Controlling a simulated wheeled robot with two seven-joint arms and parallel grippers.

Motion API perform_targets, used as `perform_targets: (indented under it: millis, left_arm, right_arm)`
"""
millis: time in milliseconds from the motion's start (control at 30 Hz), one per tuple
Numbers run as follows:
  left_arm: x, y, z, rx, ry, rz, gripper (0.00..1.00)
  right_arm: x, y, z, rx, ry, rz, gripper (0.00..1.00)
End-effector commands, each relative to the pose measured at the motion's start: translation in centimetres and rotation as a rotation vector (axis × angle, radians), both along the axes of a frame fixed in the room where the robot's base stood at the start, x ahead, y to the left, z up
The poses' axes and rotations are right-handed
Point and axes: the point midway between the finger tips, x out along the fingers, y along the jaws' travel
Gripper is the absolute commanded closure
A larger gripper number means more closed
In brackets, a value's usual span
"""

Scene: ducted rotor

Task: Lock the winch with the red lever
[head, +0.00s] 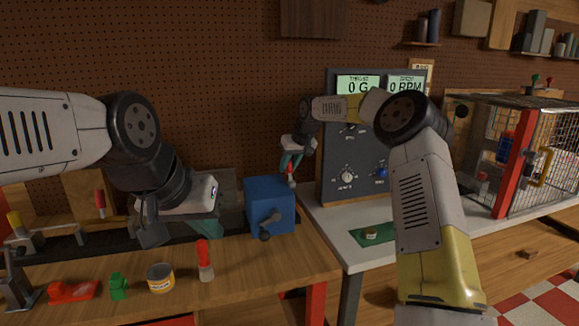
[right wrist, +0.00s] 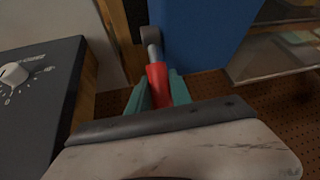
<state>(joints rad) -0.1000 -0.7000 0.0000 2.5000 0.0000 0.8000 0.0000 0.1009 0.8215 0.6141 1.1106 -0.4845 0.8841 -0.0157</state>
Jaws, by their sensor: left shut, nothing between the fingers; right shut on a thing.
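The winch is a blue box (head: 270,203) on the wooden bench, with a dark crank (head: 266,236) on its front. The red lever (head: 291,177) stands at its upper right side. My right gripper (head: 290,166) is shut on the red lever. In the right wrist view the teal fingers of my right gripper (right wrist: 158,92) lie on both sides of the red grip (right wrist: 157,76), whose metal shaft runs to a grey pivot beside the blue winch body (right wrist: 192,40). My left gripper (head: 208,229) is shut and empty, low over the bench left of the winch.
The control panel (head: 345,195) stands right of the winch. A mesh cage (head: 555,150) is at far right.

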Motion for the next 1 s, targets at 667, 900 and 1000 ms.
perform_targets:
  millis: [667, 900, 1000]
  left_arm:
    - [0.0, 0.0, 0.0, 0.0, 0.0, 0.0, 1.0]
    - [0.0, 0.0, 0.0, 0.0, 0.0, 0.0, 1.0]
    - [0.0, 0.0, 0.0, 0.0, 0.0, 0.0, 1.0]
  right_arm:
    - [-1.1, -1.0, 2.8, 0.0, -0.006, -0.002, 0.53]
    - [-2.6, -2.2, 5.9, 0.001, -0.004, -0.003, 0.53]
    - [-2.9, -2.4, 6.4, 0.001, -0.002, -0.002, 0.53]
